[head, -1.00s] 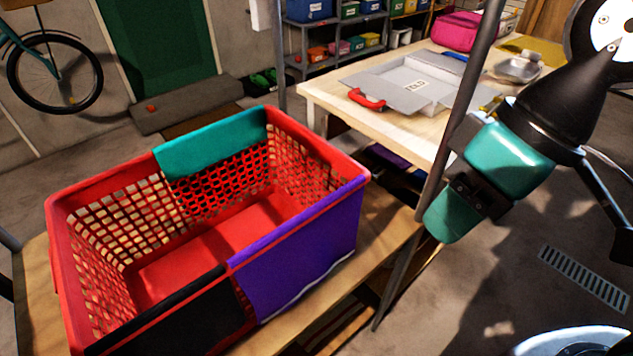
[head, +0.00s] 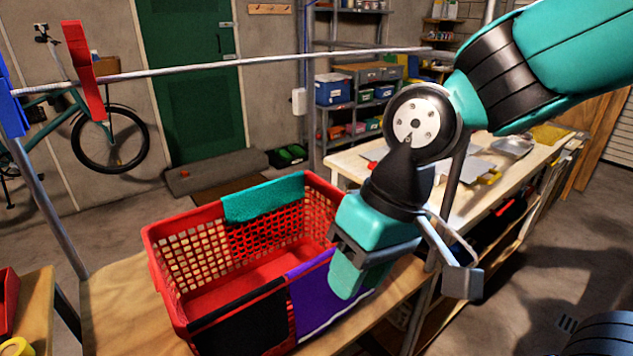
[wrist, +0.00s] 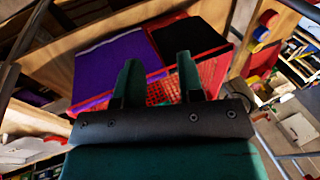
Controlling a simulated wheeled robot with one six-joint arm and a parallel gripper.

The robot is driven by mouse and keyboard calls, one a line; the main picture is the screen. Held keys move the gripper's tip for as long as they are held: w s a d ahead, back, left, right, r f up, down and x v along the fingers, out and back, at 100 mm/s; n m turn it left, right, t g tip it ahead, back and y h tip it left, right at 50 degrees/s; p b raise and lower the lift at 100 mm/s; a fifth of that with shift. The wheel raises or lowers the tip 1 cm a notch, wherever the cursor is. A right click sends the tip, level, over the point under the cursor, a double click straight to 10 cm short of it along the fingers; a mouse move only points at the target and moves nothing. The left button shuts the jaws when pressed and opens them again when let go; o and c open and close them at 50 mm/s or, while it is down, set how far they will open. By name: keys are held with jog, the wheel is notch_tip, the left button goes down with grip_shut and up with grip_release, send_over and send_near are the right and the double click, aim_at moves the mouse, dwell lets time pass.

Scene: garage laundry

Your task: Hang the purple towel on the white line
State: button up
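The purple towel (head: 307,297) hangs over the near wall of the red basket (head: 165,275), at its right part. It also shows in the wrist view (wrist: 103,68), left of the fingers. My gripper (head: 347,277) is above and in front of the towel's right side in the head view, hiding part of it. In the wrist view its two fingers (wrist: 158,80) are spread apart with nothing between them; the red basket lies beyond. The white line (head: 260,62) runs across the upper part of the head view, above the basket; its right end passes behind my arm.
A black towel (head: 240,322) hangs beside the purple one, a teal towel (head: 262,200) on the far rim. A red item (head: 84,65) and a blue item (head: 10,100) hang at the line's left. The line's middle is bare. A workbench (head: 345,165) stands behind.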

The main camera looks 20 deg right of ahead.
jog(key=w+d+r+m+h+p, duration=0.2)
jog(key=w+r+m+p, duration=0.2)
jog(key=w+m+p, duration=0.6)
jog(key=w+d+f+m+h+p, duration=0.25)
jog(key=w+f+m+p, duration=0.2)
jog(key=m+p, duration=0.35)
jog(key=shift+y, duration=0.35)
notch_tip(320, 180, down, 10)
jog(key=b, duration=0.9)
jog(key=shift+c, duration=0.4)
grip_shut()
jog(key=shift+r+p, duration=3.7)
jog(key=shift+r, duration=0.85)
jog(key=shift+f, duration=0.1)
